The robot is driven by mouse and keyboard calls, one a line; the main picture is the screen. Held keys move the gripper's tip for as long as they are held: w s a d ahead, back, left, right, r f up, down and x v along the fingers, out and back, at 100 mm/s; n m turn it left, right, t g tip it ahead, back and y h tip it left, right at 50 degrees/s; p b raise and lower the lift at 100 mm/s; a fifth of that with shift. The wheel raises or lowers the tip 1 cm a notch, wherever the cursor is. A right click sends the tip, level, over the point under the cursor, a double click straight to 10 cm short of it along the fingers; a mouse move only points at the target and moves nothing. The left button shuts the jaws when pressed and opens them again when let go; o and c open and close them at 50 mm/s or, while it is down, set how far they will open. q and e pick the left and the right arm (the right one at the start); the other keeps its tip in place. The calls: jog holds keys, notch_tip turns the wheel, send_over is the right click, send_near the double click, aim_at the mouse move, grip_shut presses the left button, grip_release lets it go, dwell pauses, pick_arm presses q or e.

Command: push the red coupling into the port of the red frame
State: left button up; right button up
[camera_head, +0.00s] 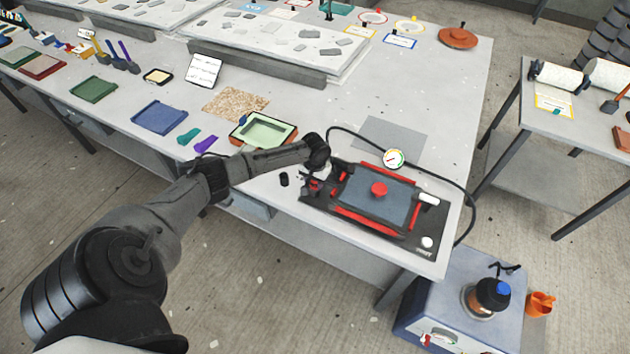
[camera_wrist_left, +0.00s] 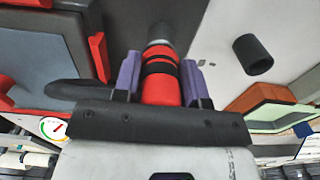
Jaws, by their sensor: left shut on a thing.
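The red coupling (camera_wrist_left: 161,88) has black bands and a grey metal tip. In the left wrist view it lies between the purple fingers of my left gripper (camera_wrist_left: 161,74), which is shut on it. In the head view my left gripper (camera_head: 316,182) is low over the left end of the black board, left of the red frame (camera_head: 365,222). The red frame surrounds a grey-blue panel with a red knob. Its red edge (camera_wrist_left: 98,57) shows left of the coupling in the wrist view. I cannot make out the port or whether the tip touches it.
A black cylinder (camera_head: 283,180) is on the table left of the board; it also shows in the wrist view (camera_wrist_left: 253,55). A gauge (camera_head: 393,158) and black hose (camera_head: 462,190) lie behind and right. A green tray (camera_head: 262,133) stands behind my forearm.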

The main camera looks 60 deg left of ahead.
pick_arm(q)
jog(key=shift+f, duration=0.6)
jog(key=o, duration=1.3)
jog(key=shift+c, duration=0.2)
notch_tip(320, 180, up, 14)
jog(key=shift+f+p, duration=0.1)
jog(key=shift+p, duration=0.4)
